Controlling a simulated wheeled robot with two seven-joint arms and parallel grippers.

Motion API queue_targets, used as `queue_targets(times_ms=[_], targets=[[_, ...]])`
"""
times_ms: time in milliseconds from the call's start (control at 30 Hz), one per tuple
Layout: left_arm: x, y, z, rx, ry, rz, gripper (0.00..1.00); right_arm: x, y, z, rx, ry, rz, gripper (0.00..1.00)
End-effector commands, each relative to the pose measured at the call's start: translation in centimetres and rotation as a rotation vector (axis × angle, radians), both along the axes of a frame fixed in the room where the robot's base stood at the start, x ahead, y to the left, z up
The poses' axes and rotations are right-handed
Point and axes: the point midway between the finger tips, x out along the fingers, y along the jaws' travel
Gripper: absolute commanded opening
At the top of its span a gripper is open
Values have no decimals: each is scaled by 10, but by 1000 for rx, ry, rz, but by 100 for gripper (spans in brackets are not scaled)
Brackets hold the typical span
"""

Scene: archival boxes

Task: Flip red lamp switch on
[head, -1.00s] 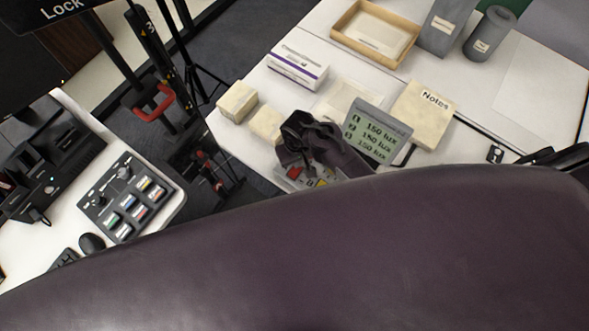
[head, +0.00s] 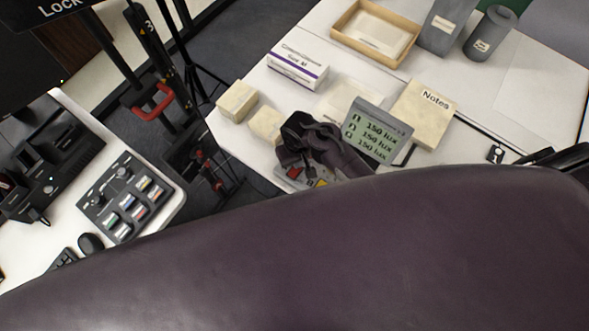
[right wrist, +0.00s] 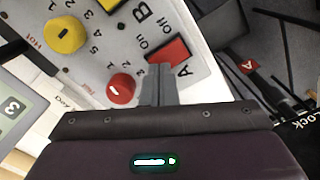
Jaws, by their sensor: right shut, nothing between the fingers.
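The red lamp switch (right wrist: 172,50) is a red rocker on a light grey control panel (right wrist: 100,60), with an A and On/Off marks beside it. My right gripper (right wrist: 158,72) is shut and empty, its fingertips at the near edge of the red rocker. I cannot tell whether they touch it, and they hide part of it. In the head view my right gripper (head: 303,145) is over the panel, which is mostly hidden behind it. A grey lux display (head: 377,135) stands beside it and reads 150 lux on its lines. My left gripper is not in view.
A red knob (right wrist: 121,88) and a yellow knob (right wrist: 65,35) sit on the panel close to the fingers. Pale blocks (head: 237,101), a Notes box (head: 423,114) and a white carton (head: 297,66) stand around it. A tan tray (head: 345,38) is farther back.

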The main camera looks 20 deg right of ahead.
Motion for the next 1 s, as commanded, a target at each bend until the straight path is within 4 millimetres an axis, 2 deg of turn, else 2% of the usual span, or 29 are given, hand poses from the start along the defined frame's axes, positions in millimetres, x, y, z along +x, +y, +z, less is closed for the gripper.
queue_targets(times_ms=[833,1000], targets=[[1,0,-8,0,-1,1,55,0,0,-14,0,0,0,0],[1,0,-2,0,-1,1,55,0,0,-8,0,1,0,0]])
